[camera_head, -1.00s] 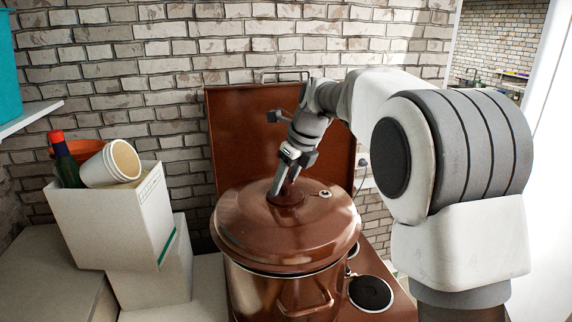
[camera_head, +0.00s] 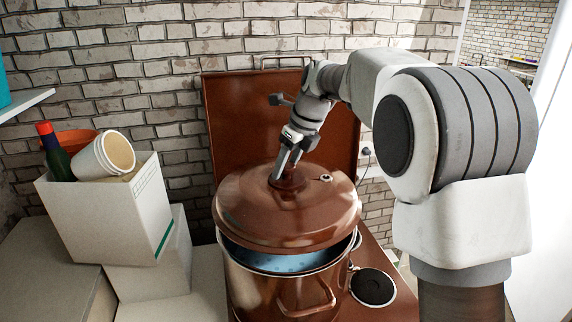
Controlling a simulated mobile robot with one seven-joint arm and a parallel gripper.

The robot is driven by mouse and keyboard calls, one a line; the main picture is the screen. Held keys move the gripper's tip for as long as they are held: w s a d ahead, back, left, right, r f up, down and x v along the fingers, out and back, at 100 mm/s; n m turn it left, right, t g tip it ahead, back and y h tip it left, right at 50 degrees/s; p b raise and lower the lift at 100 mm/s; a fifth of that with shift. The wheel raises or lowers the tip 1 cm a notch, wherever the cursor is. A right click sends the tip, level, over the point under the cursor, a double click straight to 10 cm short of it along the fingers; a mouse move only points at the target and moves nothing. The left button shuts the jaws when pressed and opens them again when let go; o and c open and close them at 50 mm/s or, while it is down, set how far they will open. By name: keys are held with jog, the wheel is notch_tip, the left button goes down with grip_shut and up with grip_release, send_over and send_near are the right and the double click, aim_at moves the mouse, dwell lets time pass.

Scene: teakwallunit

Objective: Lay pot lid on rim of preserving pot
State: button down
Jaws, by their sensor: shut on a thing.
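The pot lid (camera_head: 290,215) is a brown-red domed disc with a knob in its middle and a small metal fitting at its upper right. My gripper (camera_head: 284,172) is shut on the knob from above. The preserving pot (camera_head: 262,292) is a brown-red pot with a light rim and a side handle, standing under the lid. The lid is raised and tilted above the pot, and a gap at the front shows the pot's blue speckled inside. Whether the lid's back edge touches the rim is hidden.
The pot stands on a brown stove with a black hotplate (camera_head: 373,287) at right and a raised brown cover (camera_head: 335,135) behind. White boxes (camera_head: 100,215) stand at left, the top one holding a bottle (camera_head: 56,158) and a white cup (camera_head: 103,155). A brick wall closes the back.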

aim_at(287, 178)
jog(key=shift+f+b, duration=1.3)
jog(key=shift+f, duration=1.05)
jog(key=shift+f+b, duration=0.4)
jog(key=shift+f, duration=0.4)
jog(key=shift+c, duration=1.9)
grip_release()
jog(key=shift+o, duration=0.8)
jog(key=shift+f, duration=0.15)
